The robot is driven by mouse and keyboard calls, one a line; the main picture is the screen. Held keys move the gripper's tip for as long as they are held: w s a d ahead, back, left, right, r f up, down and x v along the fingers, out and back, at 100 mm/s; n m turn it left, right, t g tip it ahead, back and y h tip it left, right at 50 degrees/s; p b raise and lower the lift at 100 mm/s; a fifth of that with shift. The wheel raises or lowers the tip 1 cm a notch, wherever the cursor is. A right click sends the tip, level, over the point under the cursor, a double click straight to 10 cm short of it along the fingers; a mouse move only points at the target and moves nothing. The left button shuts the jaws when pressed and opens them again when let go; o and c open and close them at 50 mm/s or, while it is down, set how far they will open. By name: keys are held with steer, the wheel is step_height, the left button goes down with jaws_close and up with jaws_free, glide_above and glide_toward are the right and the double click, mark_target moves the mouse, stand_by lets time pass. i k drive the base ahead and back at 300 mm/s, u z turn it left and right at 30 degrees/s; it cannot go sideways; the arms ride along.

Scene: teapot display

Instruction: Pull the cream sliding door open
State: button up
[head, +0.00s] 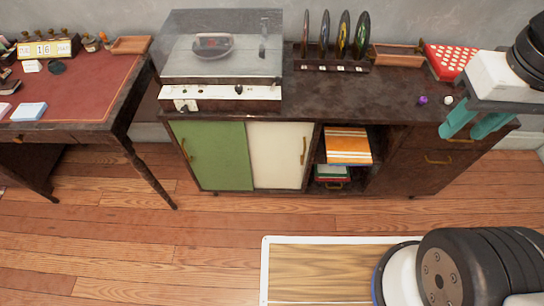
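The cream sliding door (273,155) is in the front of a dark wooden cabinet (345,93), right of the green door (218,155). It has a brass handle (303,151) near its right edge. The green door has its own brass handle (188,150) near its left edge. The two doors together cover the left bay. My gripper (473,126) is at the right of the view, over the cabinet's right end, well away from the cream door. Its two teal fingers are apart with a gap between them, and nothing shows in it.
An open shelf with books (348,146) lies right of the cream door, with drawers (438,158) further right. A record player (221,60) and a record rack (333,60) stand on the cabinet. A red-topped desk (75,85) is at left. The floor before the doors is clear.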

mark_target(279, 151)
steer(key=z, duration=1.2)
steer(key=k, duration=0.75)
steer(key=u, duration=1.2)
